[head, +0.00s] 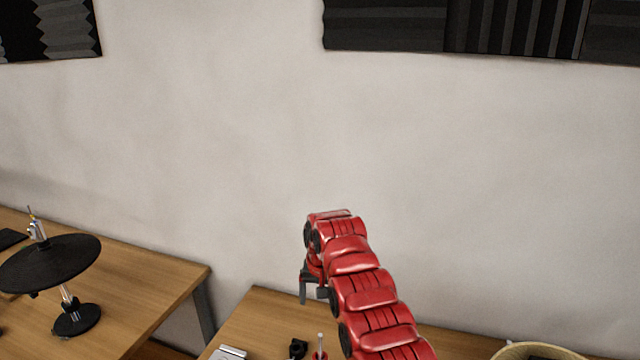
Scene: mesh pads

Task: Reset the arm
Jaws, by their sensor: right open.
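My right arm, red with black joints, rises from the bottom of the head view and bends over at its top. My right gripper (314,290) is a small dark grey gripper hanging below the arm's bent end, above the back of the near wooden table (262,318). Its fingers point down, parted, with nothing seen between them. It is apart from the small objects on the table. My left gripper is not in view.
On the near table are a silver item (229,352), a small black object (298,348) and a pale round basket-like rim (540,350). The left table (150,290) bears a black disc on a stand (52,262). A gap separates the tables. A plain wall (210,140) stands behind.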

